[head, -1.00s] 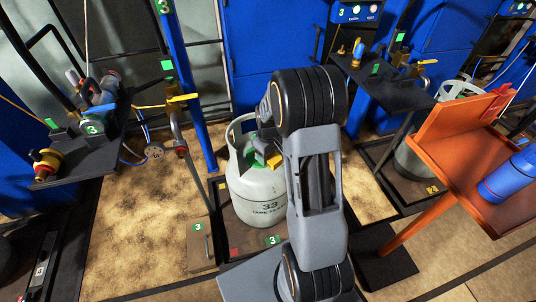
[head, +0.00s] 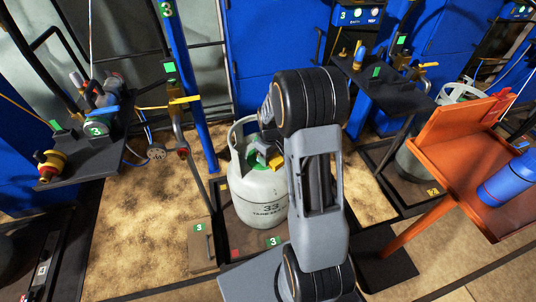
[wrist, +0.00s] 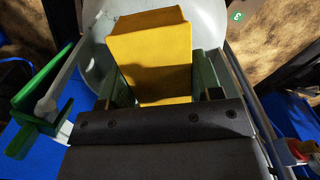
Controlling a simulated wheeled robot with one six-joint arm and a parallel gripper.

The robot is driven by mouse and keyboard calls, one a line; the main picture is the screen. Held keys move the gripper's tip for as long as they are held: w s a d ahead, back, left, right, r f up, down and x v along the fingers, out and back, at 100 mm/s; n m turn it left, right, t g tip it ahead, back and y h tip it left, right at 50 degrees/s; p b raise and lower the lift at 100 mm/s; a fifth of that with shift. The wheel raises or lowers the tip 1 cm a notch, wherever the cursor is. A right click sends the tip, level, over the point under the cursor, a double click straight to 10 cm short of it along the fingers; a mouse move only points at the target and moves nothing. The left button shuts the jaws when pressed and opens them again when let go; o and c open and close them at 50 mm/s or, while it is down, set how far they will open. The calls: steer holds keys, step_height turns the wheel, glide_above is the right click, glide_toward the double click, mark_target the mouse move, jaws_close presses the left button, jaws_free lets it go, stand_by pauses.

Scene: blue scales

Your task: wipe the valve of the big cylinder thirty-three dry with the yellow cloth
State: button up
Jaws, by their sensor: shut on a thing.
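The big cylinder thirty-three (head: 258,199) is pale grey-white, marked 33, and stands upright on a low dark platform. My gripper (head: 266,150) is over its top, inside or just above the collar ring. The gripper is shut on the yellow cloth (head: 275,161), which looks like a folded block. In the wrist view the cloth (wrist: 150,60) sits between the fingers, with the white top of the cylinder (wrist: 208,22) behind it. The valve is hidden by the cloth, the gripper and my arm. I cannot tell whether the cloth touches it.
A dark shelf (head: 82,163) with a pump and fittings stands at the left. A blue post (head: 190,90) and a pipe with a yellow lever (head: 184,100) rise behind the cylinder's left. An orange stand (head: 455,165) holding a blue bottle (head: 508,178) is at the right.

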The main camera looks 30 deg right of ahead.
steer(key=shift+w+a+r, duration=0.1)
steer(key=shift+w+r, duration=0.2)
steer(key=shift+w, duration=0.25)
steer(key=shift+w+a, duration=0.2)
steer(key=shift+w, duration=0.3)
steer(key=shift+s+d+p, duration=0.3)
steer(key=shift+s, duration=0.45)
steer(key=shift+w+r, duration=0.1)
steer(key=shift+w, duration=0.05)
steer(key=shift+w+a, duration=0.3)
steer(key=shift+w, duration=0.35)
steer(key=shift+s, duration=0.15)
